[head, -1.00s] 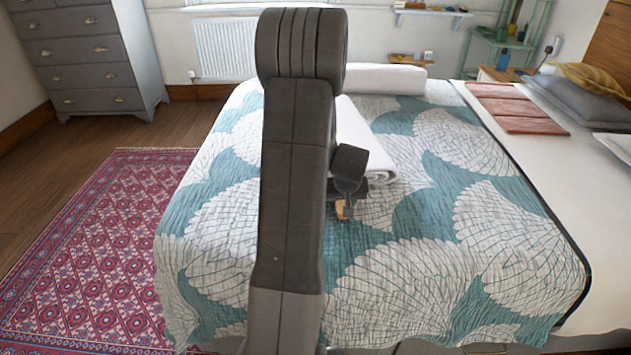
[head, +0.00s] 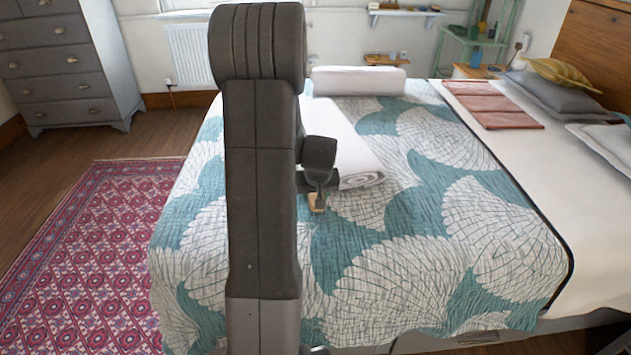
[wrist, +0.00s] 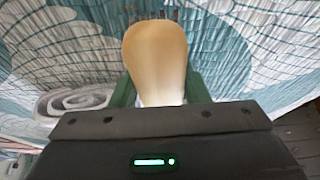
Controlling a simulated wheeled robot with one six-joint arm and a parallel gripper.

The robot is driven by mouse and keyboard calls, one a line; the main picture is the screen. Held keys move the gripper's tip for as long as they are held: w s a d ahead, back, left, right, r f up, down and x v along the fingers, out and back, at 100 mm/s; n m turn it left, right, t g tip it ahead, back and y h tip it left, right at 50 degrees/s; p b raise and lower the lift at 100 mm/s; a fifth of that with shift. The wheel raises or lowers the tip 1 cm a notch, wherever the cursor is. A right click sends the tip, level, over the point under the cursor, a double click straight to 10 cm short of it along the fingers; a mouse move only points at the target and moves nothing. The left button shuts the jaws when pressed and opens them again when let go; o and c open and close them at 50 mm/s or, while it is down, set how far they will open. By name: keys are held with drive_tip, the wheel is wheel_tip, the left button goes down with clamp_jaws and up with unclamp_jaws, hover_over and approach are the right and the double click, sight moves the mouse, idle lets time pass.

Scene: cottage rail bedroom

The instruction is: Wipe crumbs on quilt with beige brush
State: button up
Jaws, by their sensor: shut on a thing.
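My gripper (head: 318,190) is shut on the beige brush (wrist: 156,58), whose smooth rounded back fills the middle of the wrist view between the green fingers. In the head view a small tan part of the brush (head: 316,203) shows below the gripper, over the quilt (head: 430,240). The quilt is teal with white fan shapes. Small dark marks, perhaps bristles or crumbs, show just beyond the brush in the wrist view; I cannot tell which. I cannot tell if the brush touches the quilt. My arm hides part of the quilt, and no crumbs are clearly visible.
A rolled white towel (head: 345,150) lies on the quilt close beside my gripper and shows at left in the wrist view (wrist: 75,100). A white bolster (head: 358,80) lies farther back. Folded red cloths (head: 492,104) and grey pillows (head: 570,98) are at right. A red rug (head: 90,260) covers the left floor.

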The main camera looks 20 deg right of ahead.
drive_tip(key=shift+r+p, duration=1.1)
drive_tip(key=shift+r, duration=1)
drive_tip(key=shift+a, duration=0.1)
